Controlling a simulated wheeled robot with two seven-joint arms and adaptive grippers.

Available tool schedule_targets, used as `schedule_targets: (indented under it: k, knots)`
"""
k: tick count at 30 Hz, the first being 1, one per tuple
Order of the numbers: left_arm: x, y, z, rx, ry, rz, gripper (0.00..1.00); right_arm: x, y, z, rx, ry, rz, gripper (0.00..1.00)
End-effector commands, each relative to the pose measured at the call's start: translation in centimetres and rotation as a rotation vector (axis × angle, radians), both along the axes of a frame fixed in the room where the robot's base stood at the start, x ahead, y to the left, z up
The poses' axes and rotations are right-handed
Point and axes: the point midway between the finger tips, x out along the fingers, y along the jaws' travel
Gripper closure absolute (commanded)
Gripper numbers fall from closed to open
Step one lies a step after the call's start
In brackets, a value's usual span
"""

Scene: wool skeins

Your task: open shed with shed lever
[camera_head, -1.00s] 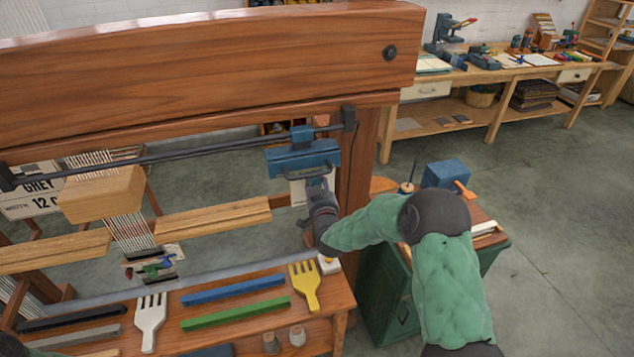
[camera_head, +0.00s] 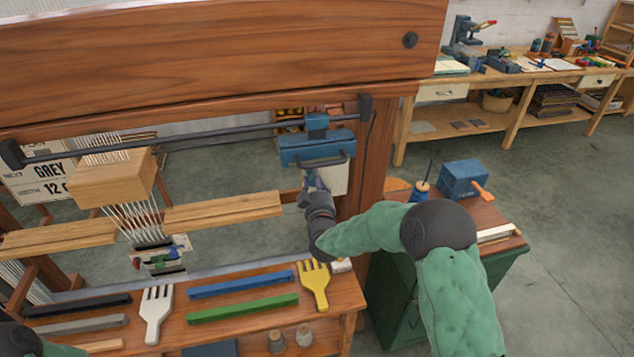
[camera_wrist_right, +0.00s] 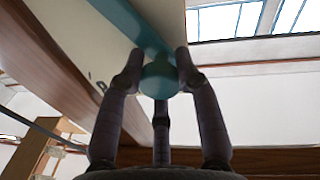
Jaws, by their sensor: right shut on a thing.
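The wooden loom (camera_head: 220,50) fills the left and middle of the head view. A blue block (camera_head: 317,148) hangs from the dark rail near its right post. My right gripper (camera_head: 314,186) is just below this block. In the right wrist view its fingers (camera_wrist_right: 160,75) close around a round teal knob (camera_wrist_right: 160,80) at the end of a teal bar (camera_wrist_right: 135,25), the shed lever. The knob is largely hidden by the gripper in the head view. Only a bit of my left arm shows at the bottom left; its gripper is out of view.
A wooden shelf with a white comb (camera_head: 156,312), a yellow comb (camera_head: 314,285), a blue bar (camera_head: 240,284) and a green bar (camera_head: 243,308) lies below. A green cabinet (camera_head: 400,300) with a blue box (camera_head: 464,180) stands right of the loom. Floor is open farther right.

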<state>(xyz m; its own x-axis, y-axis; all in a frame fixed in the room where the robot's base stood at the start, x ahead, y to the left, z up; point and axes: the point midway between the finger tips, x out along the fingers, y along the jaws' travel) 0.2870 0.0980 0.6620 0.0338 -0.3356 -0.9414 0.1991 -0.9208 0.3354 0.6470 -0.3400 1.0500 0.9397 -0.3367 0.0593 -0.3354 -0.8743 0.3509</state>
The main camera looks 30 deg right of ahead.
Motion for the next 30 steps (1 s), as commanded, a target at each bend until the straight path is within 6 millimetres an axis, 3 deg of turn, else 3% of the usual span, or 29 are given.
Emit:
schedule_targets:
  k: [12,13,15,25,30]
  knots:
    - [0.0,0.0,0.0,0.0,0.0,0.0,0.57,0.2,0.0,0.5,-0.011,-0.009,0.001,1.0]
    - [0.0,0.0,0.0,0.0,0.0,0.0,0.57,0.2,0.0,0.5,-0.011,-0.009,0.001,0.58]
    - [0.0,0.0,0.0,0.0,0.0,0.0,0.57,0.2,0.0,0.5,-0.01,-0.008,0.001,0.42]
    - [0.0,0.0,0.0,0.0,0.0,0.0,0.57,0.0,0.1,0.2,-0.008,-0.002,0.0,0.42]
    - [0.0,0.0,0.0,0.0,0.0,0.0,0.57,-1.3,0.6,0.1,-0.007,-0.001,0.001,0.42]
